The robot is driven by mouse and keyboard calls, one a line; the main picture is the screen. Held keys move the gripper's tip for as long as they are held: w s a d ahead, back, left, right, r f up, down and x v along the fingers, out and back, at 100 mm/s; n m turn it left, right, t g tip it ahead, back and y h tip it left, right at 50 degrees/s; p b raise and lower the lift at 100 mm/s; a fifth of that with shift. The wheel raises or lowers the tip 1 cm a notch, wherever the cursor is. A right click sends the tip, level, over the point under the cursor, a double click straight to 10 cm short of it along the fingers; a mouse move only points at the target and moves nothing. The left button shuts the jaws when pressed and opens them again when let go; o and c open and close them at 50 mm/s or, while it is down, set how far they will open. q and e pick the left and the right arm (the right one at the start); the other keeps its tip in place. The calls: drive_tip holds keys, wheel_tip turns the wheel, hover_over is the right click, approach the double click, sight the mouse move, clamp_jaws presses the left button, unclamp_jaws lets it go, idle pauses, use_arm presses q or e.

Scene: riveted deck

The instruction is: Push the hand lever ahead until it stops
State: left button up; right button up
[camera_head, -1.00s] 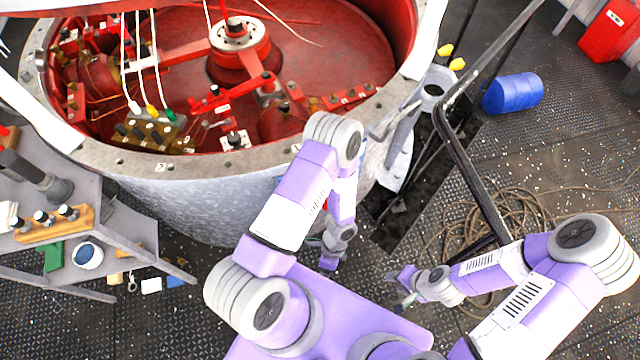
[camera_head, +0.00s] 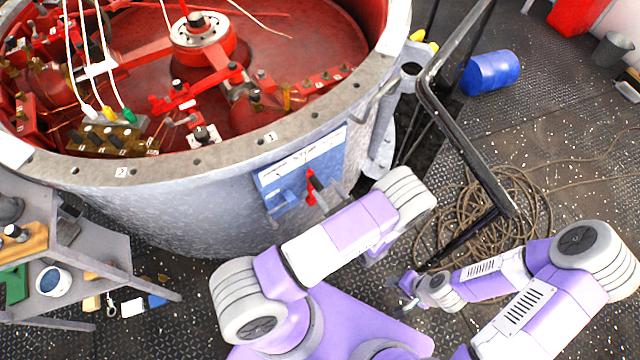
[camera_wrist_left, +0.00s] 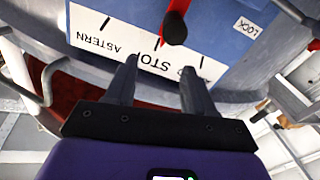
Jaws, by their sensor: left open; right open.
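The hand lever (camera_head: 312,184) is red and stands on a blue panel (camera_head: 270,180) on the pale drum's side. In the left wrist view the lever's dark round knob (camera_wrist_left: 174,28) is near, by the STOP mark of a white scale (camera_wrist_left: 93,30) with ASTERN on its left. A word right of STOP is partly hidden by a finger. My left gripper (camera_wrist_left: 158,68) is open and empty, its fingers below the knob and apart from it in the picture; my arm hides most of it in the head view. My right gripper (camera_head: 408,292) is open and empty above the floor.
The drum's grey rim (camera_head: 230,150) surrounds red machinery. A black railing (camera_head: 465,150) and coiled rope (camera_head: 490,215) lie right of my left arm. A blue barrel (camera_head: 491,73) is behind. A side table (camera_head: 95,250) with small items stands at left.

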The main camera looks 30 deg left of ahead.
sight(314, 181)
use_arm(q)
drive_tip(key=shift+g, duration=0.3)
drive_tip(key=w+a+f, duration=0.1)
drive_tip(key=a, duration=0.1)
drive_tip(key=w+a+f+b, duration=0.1)
drive_tip(key=a, duration=0.1)
drive_tip(key=w+a+f+b, duration=0.1)
drive_tip(key=a+f, duration=0.1)
drive_tip(key=shift+w+a, duration=0.2)
drive_tip(key=shift+c, duration=0.3)
clamp_jaws()
